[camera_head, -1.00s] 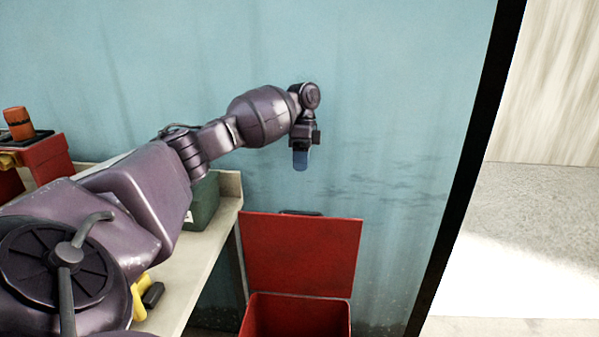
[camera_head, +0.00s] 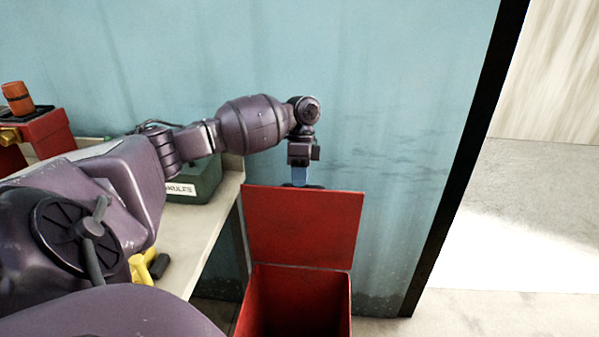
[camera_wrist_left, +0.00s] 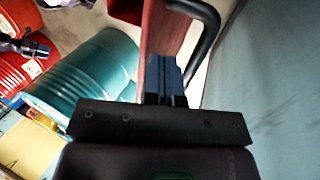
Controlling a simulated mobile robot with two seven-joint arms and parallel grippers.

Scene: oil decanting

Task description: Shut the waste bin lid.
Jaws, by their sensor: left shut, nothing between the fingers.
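The red waste bin (camera_head: 294,305) stands on the floor against the blue wall. Its lid (camera_head: 303,230) is open, raised upright at the back of the bin. My left gripper (camera_head: 299,176) is shut and empty, pointing down at the lid's top edge; its fingertips seem to go behind that edge. In the left wrist view my shut fingers (camera_wrist_left: 165,78) are close to the red lid (camera_wrist_left: 165,28) and its black handle (camera_wrist_left: 207,25). I cannot tell if they touch. My right gripper is not in view.
A workbench (camera_head: 200,232) with a green box (camera_head: 195,182) and a yellow tool (camera_head: 140,268) stands left of the bin. The blue wall (camera_head: 400,120) is close behind the lid. The wrist view shows a teal drum (camera_wrist_left: 88,75). Floor right of the bin is clear.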

